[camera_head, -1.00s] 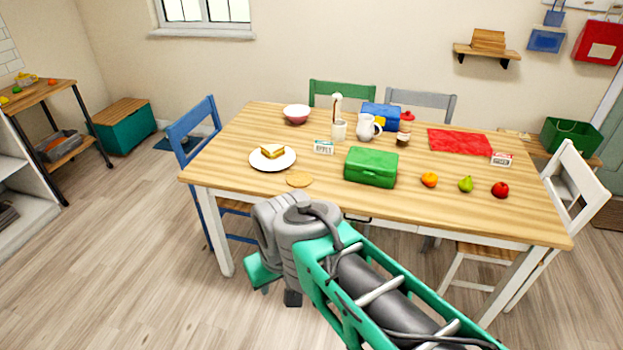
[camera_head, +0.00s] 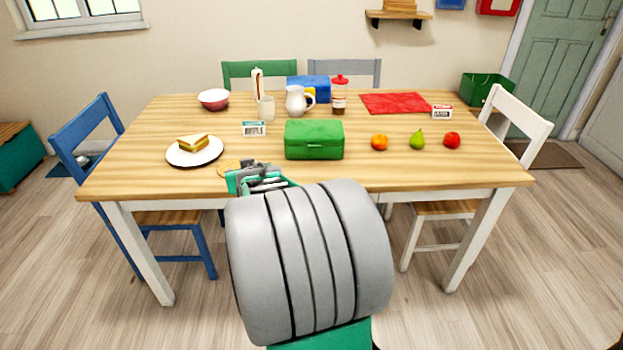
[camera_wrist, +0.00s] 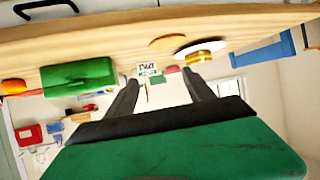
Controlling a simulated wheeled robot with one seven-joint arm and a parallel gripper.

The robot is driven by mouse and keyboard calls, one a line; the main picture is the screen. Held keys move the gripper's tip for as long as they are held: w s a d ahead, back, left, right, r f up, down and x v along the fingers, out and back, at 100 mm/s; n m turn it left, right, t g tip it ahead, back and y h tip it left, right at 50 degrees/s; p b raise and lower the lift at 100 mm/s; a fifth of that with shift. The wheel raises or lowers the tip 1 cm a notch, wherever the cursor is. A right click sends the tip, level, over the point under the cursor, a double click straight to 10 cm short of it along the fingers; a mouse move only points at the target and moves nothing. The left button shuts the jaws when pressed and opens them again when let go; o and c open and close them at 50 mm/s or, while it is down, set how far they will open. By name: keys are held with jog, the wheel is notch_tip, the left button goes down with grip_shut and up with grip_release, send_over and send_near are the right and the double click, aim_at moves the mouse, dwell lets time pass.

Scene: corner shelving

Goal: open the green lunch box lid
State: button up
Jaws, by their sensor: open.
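The green lunch box (camera_head: 314,139) stands on the wooden table near its front middle. Its lid is shut and a small latch shows on its front. It also shows in the wrist view (camera_wrist: 78,77), left of my fingers, with the picture turned over. My gripper (camera_wrist: 160,82) is open and empty, its two dark fingers apart. In the head view my arm's large grey joint fills the lower middle, and my wrist end is at the table's front edge, left of and in front of the box. The fingertips are not clear there.
A plate with a sandwich (camera_head: 194,150) is to the left, with a flat round tan item (camera_head: 229,169) by my wrist. An orange (camera_head: 379,142), a pear (camera_head: 417,139) and an apple (camera_head: 452,140) lie right of the box. A pitcher (camera_head: 298,101) and a blue box (camera_head: 309,88) stand behind.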

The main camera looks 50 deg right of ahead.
aim_at(315, 147)
jog(key=s+d+f+h+b, duration=0.1)
jog(key=d, duration=0.2)
jog(key=d+f+m+h+b, duration=0.1)
jog(key=d+f, duration=0.1)
jog(key=d, duration=0.1)
jog(key=s+d+f+m+h, duration=0.1)
jog(key=d+f, duration=0.1)
jog(key=d, duration=0.2)
jog(key=shift+s+f+b, duration=0.25)
jog(key=shift+s+b, duration=0.05)
jog(key=shift+b, duration=0.1)
jog(key=s+d+h, duration=0.1)
jog(key=d, duration=0.2)
jog(key=s+d+m+h+b, duration=0.1)
jog(key=s+d, duration=0.1)
jog(key=d, duration=0.1)
jog(key=s+d+m+h+b, duration=0.1)
jog(key=s+d+h, duration=0.1)
jog(key=d, duration=0.1)
jog(key=shift+s, duration=0.25)
jog(key=x, duration=0.5)
jog(key=b+x, duration=0.1)
jog(key=x, duration=0.1)
jog(key=shift+w+d+r, duration=0.15)
jog(key=shift+w+r, duration=0.1)
jog(key=shift+r, duration=0.05)
grip_shut()
